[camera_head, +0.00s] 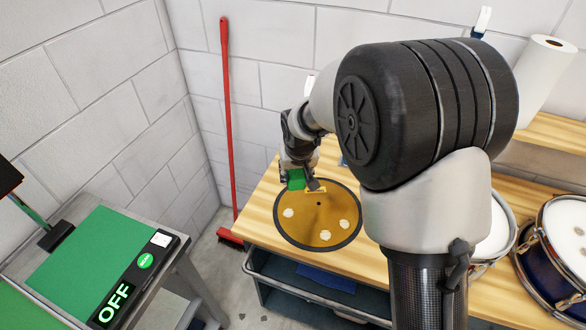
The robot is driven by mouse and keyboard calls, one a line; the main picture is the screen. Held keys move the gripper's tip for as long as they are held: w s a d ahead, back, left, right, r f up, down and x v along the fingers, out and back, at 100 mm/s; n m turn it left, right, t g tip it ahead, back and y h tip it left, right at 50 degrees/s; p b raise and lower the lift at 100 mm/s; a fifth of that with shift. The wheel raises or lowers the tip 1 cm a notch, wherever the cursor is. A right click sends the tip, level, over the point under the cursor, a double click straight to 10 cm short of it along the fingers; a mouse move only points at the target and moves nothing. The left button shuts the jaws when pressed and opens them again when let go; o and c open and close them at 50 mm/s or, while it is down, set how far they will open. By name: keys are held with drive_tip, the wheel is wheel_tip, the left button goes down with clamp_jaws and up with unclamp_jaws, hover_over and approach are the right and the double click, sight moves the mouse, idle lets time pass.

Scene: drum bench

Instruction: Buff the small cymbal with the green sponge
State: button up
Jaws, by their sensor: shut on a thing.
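The small cymbal (300,233) is a round brass-coloured disc with a dark rim and a small dark centre hole. It lies flat on the wooden bench, with a few pale spots on its left and lower right parts. My gripper (301,172) is shut on the green sponge (296,180) over the far edge of the cymbal. The sponge is partly hidden by the fingers. I cannot tell whether it touches the cymbal.
The wooden bench (257,222) carries drums (565,240) at the right. A paper towel roll (541,75) stands behind on a shelf. A red broom (227,120) leans in the corner. A green-topped machine (85,262) reading OFF is at left. My arm hides the bench's middle.

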drive_tip(key=shift+w+a+f, duration=0.1)
drive_tip(key=shift+w+a, duration=0.05)
drive_tip(key=shift+a, duration=0.3)
drive_tip(key=shift+w+a+f, duration=0.1)
drive_tip(key=shift+w+a, duration=0.05)
drive_tip(key=shift+a, duration=0.6)
drive_tip(key=shift+f+b, duration=1.35)
drive_tip(key=shift+f, duration=0.55)
drive_tip(key=shift+d, duration=0.1)
